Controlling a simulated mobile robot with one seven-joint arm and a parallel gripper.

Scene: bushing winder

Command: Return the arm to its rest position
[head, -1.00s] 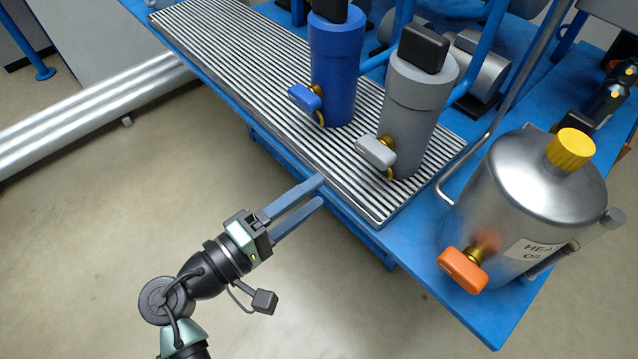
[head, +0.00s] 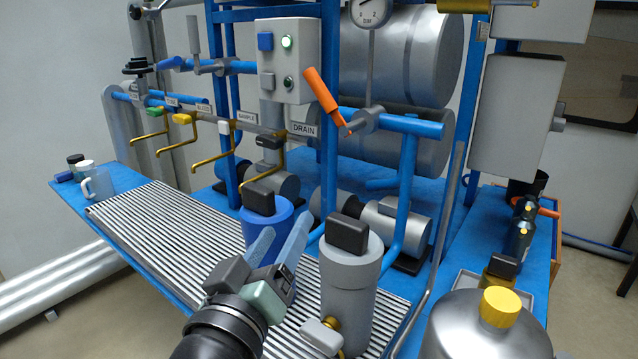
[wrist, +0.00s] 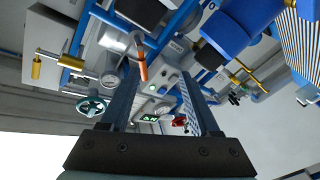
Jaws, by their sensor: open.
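My gripper (head: 278,247) is in the lower middle of the head view, raised in front of the blue canister (head: 283,216) and left of the grey canister (head: 350,285). Its two long fingers are apart with nothing between them. In the wrist view the fingers (wrist: 164,100) also stand apart and empty, with the control box and pipework beyond them. The fingers hide part of the blue canister. I cannot tell whether they touch it.
The slatted grating (head: 165,235) covers the front of the blue bench. A steel tank with a yellow cap (head: 501,306) stands at lower right. An orange-handled lever (head: 322,95) and brass valves with a DRAIN label (head: 303,129) are behind. A cup (head: 98,183) stands at left.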

